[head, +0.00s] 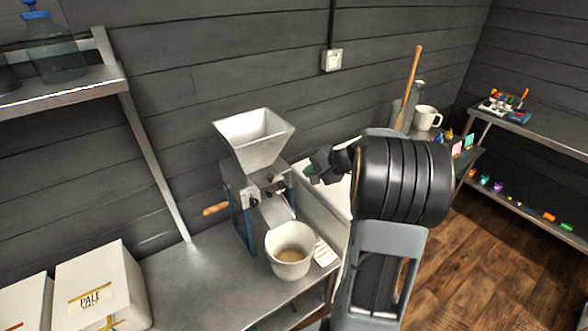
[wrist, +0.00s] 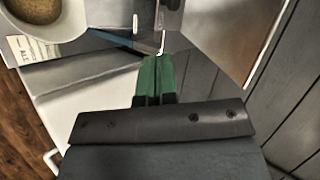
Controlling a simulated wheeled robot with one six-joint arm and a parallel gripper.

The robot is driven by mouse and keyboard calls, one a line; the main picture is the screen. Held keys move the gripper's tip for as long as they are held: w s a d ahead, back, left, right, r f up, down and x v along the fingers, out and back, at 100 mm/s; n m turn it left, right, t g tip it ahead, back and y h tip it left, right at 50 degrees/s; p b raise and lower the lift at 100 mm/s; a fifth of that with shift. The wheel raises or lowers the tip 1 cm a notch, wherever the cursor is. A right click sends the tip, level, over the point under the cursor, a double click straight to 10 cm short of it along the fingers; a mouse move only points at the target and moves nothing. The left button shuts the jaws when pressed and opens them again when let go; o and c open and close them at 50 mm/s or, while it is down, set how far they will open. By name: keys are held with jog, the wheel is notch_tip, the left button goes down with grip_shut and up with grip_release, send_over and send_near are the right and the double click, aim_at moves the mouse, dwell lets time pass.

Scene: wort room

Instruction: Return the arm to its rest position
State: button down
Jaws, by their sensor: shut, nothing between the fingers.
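My gripper (wrist: 157,68) shows its green fingers shut together in the wrist view, with nothing between them. In the head view my gripper (head: 314,172) is small and dark, to the right of the grain mill (head: 262,185) and apart from it in the picture. My arm is raised and bent, and it hides part of the bench and wall behind it.
A white bucket (head: 277,247) with grain stands under the mill's chute. White boxes (head: 95,287) stand at the lower left. A shelf (head: 62,88) with a blue-capped bottle hangs above. A white mug (head: 426,117) and a side shelf (head: 540,134) are at right. Wooden floor lies open at lower right.

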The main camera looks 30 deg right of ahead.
jog(key=shift+s+d+r, duration=0.15)
jog(key=shift+s, duration=0.1)
jog(key=s+a+f+n+g+h, duration=0.2)
jog(key=s+a+f+g, duration=0.25)
jog(key=s, duration=0.45)
jog(key=s+a+r+n+h, duration=0.4)
jog(key=s+a+r+n, duration=0.2)
jog(key=s+a+n, duration=0.3)
jog(key=a, duration=0.4)
jog(key=shift+r, duration=0.2)
